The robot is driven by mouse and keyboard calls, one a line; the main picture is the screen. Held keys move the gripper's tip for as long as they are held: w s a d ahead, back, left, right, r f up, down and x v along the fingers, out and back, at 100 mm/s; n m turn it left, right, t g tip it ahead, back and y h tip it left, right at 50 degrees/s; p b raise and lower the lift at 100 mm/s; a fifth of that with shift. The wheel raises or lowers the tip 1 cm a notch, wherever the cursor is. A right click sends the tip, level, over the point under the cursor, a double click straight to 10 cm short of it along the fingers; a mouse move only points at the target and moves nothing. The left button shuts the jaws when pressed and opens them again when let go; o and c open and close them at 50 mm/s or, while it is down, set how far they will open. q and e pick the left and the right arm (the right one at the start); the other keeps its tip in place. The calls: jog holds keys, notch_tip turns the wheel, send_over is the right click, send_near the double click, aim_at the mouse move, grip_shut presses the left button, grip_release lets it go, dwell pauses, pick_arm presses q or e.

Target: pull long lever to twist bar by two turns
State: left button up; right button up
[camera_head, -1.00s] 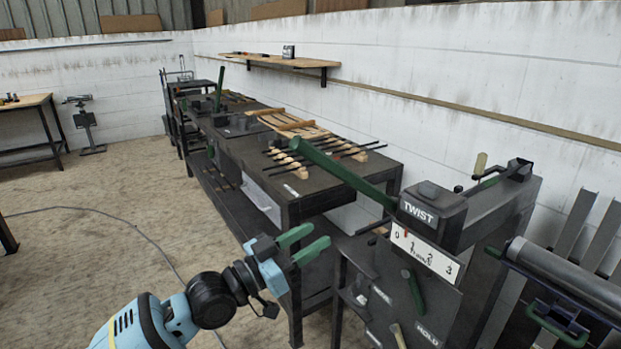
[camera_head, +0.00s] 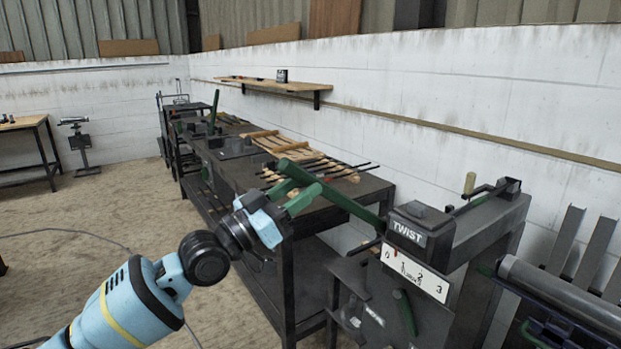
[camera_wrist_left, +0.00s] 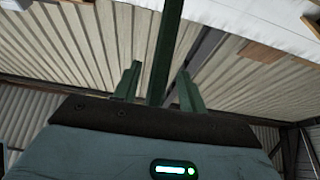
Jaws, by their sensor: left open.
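The long lever (camera_head: 345,203) is a dark green bar that slants up and left from the black TWIST head (camera_head: 419,222). A white gauge plate (camera_head: 413,270) under the head is marked 0 to 3; its pointer is too small to read surely. My left gripper (camera_head: 306,184) has green fingers, held apart at the lever's upper free end. In the left wrist view the lever (camera_wrist_left: 167,40) runs between the two fingers (camera_wrist_left: 158,80), with gaps visible on both sides. My right gripper is in neither view.
A dark workbench (camera_head: 232,172) with several rods and wooden pieces stands behind the lever. Another green handle (camera_head: 404,311) sits on the machine's front panel. A grey roller (camera_head: 560,290) is at the right. Open floor (camera_head: 110,205) lies at the left.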

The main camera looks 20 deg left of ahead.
aim_at(312, 181)
pick_arm(q)
jog(key=shift+x, duration=1.55)
grip_shut()
